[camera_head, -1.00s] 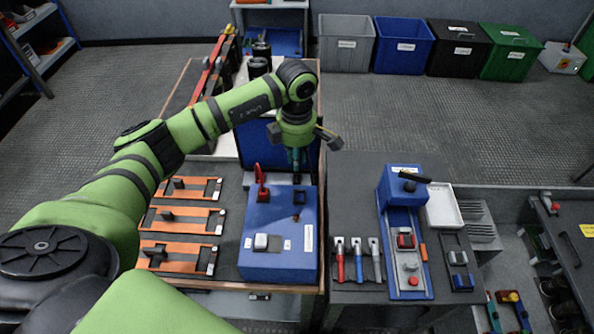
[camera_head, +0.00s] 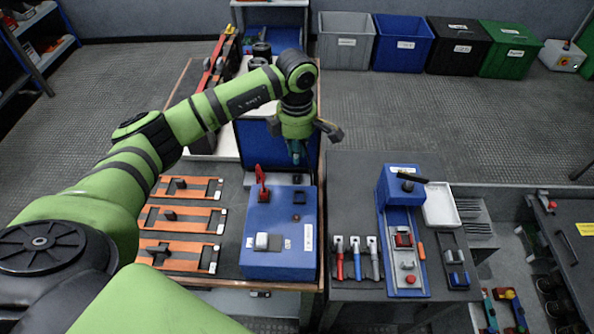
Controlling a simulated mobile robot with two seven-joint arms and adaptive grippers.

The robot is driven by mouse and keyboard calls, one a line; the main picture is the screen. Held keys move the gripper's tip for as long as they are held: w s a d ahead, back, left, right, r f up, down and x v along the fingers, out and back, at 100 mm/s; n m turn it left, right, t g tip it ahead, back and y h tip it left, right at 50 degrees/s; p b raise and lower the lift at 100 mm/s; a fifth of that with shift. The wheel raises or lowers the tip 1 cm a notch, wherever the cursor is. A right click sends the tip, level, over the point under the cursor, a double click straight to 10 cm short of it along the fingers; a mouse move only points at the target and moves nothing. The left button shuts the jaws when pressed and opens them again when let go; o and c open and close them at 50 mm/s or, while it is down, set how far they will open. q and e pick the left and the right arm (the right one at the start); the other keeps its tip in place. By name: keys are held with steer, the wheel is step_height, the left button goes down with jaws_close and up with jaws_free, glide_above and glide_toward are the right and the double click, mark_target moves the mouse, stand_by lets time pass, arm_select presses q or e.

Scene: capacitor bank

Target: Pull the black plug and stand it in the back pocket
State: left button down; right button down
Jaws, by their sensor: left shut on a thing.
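My left gripper (camera_head: 296,152) points down above the back edge of the blue box (camera_head: 280,238). It is shut on a small dark thing at its fingertips, which I take to be the black plug; the fingers mostly hide it. A dark socket (camera_head: 299,197) shows on the box top below the gripper. A dark spot (camera_head: 297,179) lies behind it at the box's back edge. I cannot tell which opening is the back pocket. My right gripper is not in view.
A blue panel (camera_head: 255,148) rises behind. Orange frames (camera_head: 180,222) lie left. A blue fixture (camera_head: 402,240) stands on the right table.

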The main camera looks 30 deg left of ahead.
arm_select(q)
steer(key=shift+r, duration=0.35)
steer(key=shift+s+d+p, duration=0.45)
steer(key=shift+s+d, duration=0.4)
steer(key=shift+s, duration=0.55)
steer(key=shift+s+d+p, duration=0.5)
steer(key=shift+s+d, duration=0.35)
steer(key=shift+s, duration=0.55)
steer(key=shift+s+d+p, duration=0.45)
steer(key=shift+s+d, duration=0.4)
steer(key=shift+s, duration=0.55)
steer(key=shift+f, duration=0.1)
steer(key=shift+f+b, duration=0.75)
steer(key=shift+b, duration=0.1)
